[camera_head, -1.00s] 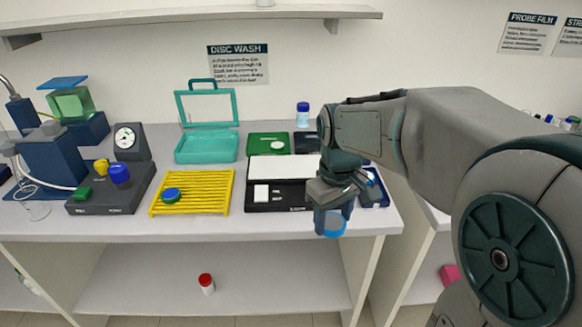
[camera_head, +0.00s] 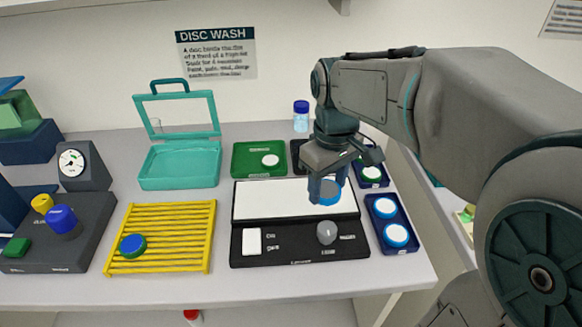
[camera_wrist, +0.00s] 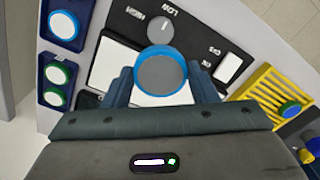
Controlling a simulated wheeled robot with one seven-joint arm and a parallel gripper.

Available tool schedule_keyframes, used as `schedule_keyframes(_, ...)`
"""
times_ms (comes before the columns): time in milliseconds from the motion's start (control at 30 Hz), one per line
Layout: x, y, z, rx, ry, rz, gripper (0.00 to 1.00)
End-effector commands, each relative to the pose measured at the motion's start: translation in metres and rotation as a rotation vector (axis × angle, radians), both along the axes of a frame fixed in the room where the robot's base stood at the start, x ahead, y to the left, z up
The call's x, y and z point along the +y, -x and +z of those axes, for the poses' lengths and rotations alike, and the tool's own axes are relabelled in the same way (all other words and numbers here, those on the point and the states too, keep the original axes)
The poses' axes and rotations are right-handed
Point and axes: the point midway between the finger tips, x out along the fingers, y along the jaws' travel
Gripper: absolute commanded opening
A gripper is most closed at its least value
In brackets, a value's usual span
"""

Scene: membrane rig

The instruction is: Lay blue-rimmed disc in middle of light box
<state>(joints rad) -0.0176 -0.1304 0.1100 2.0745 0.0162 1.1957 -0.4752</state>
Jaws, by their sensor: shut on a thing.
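My gripper (camera_head: 328,190) is shut on the blue-rimmed disc (camera_head: 330,193). In the wrist view the disc (camera_wrist: 161,72) shows a grey face and a blue rim between my two fingers (camera_wrist: 162,85). The light box is black with a white lit panel (camera_head: 270,200) and a grey knob on its front strip. In the head view the disc appears over the right part of the panel. The wrist view also shows the white panel (camera_wrist: 112,68) behind the disc. I cannot tell how high the disc is above it.
A blue tray (camera_head: 372,222) with blue-rimmed discs stands right of the light box. A green tray (camera_head: 240,160) with a disc is behind it. A yellow rack (camera_head: 190,262) holds a green-and-blue disc at left. A teal case (camera_head: 180,181) stands open at the back.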

Motion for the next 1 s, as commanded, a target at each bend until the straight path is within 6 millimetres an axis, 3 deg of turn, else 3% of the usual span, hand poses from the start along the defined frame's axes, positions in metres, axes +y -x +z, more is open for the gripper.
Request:
schedule_keyframes(167, 0.008, -0.014, -0.01, 0.004, 0.001, 0.004, 0.31)
schedule_keyframes(700, 0.047, -0.095, -0.063, 0.003, 0.001, -0.001, 0.31)
schedule_keyframes(1000, 0.052, -0.104, -0.085, 0.004, 0.001, -0.002, 0.31)
